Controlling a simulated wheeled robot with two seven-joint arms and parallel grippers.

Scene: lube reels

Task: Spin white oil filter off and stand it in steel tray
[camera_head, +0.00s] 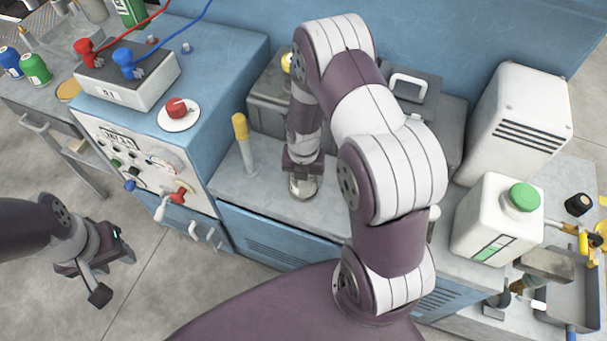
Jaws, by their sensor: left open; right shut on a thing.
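My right arm reaches across the middle of the bench. Its gripper (302,172) points down and is shut on a small pale cylinder, which appears to be the white oil filter (303,189). The jaws and wrist hide its upper part; its lower end is at or just above the grey bench top, and I cannot tell whether it touches. My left gripper (98,272) is open and empty, low at the left over the floor, in front of the blue cabinet. A grey metal tray (574,302), perhaps the steel tray, is at the lower right.
A yellow-topped post (241,130) stands left of the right gripper. A blue control cabinet (212,80) with knobs rises further left. A white jug with a green cap (487,222) and a white vented box (515,120) stand at the right. Grey boxes are behind my arm.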

